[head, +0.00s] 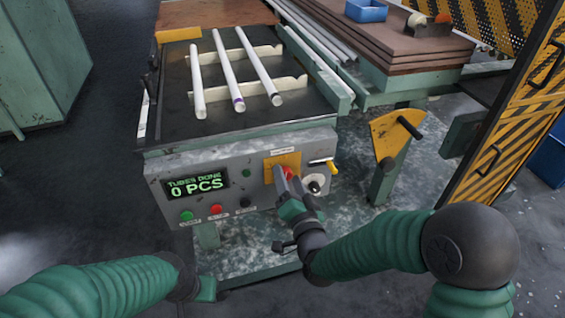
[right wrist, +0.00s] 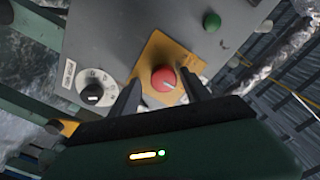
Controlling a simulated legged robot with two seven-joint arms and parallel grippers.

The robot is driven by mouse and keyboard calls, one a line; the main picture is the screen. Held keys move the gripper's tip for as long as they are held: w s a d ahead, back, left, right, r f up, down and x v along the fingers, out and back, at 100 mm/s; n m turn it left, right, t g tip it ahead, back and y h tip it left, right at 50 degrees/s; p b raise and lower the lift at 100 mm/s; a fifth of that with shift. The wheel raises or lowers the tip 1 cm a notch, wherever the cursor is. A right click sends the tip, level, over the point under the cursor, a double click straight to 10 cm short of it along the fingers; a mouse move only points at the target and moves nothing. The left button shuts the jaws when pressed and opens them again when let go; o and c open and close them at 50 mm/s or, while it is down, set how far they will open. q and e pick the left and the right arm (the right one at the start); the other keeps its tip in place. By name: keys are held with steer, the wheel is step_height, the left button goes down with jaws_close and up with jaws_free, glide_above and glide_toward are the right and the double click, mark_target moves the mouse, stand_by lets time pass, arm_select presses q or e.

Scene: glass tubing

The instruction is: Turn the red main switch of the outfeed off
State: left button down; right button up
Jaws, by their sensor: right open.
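The red main switch (head: 281,171) is a round red knob on a yellow plate (head: 290,160) on the grey front panel of the outfeed. In the right wrist view the red knob (right wrist: 163,79), with a small pale mark on its face, shows between my two dark fingers. My right gripper (head: 288,177) is open, pointing at the panel, with its fingertips at the knob and partly covering it in the head view. In the right wrist view my right gripper (right wrist: 162,90) has a finger on each side of the knob; contact cannot be told. My left gripper (head: 203,289) is low at the left, its fingers unclear.
The panel (head: 232,170) also has a green "0 PCS" display (head: 196,186), green (head: 186,216), red (head: 215,210) and black (head: 246,202) controls, a white-dialled knob (head: 314,184) and a yellow-handled lever (head: 322,163). White tubes (head: 228,70) lie on top. A yellow bracket (head: 397,133) stands right.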

steer(key=shift+w+a+r, duration=0.1)
steer(key=shift+a+r, duration=0.05)
steer(key=shift+a, duration=0.35)
steer(key=shift+d, duration=0.25)
steer(key=shift+c, duration=0.3)
steer(key=shift+d, duration=0.2)
steer(key=c, duration=0.5)
steer(key=shift+a, duration=0.2)
jaws_close()
arm_select(q)
steer(key=shift+a+r, duration=0.1)
steer(key=shift+a, duration=0.1)
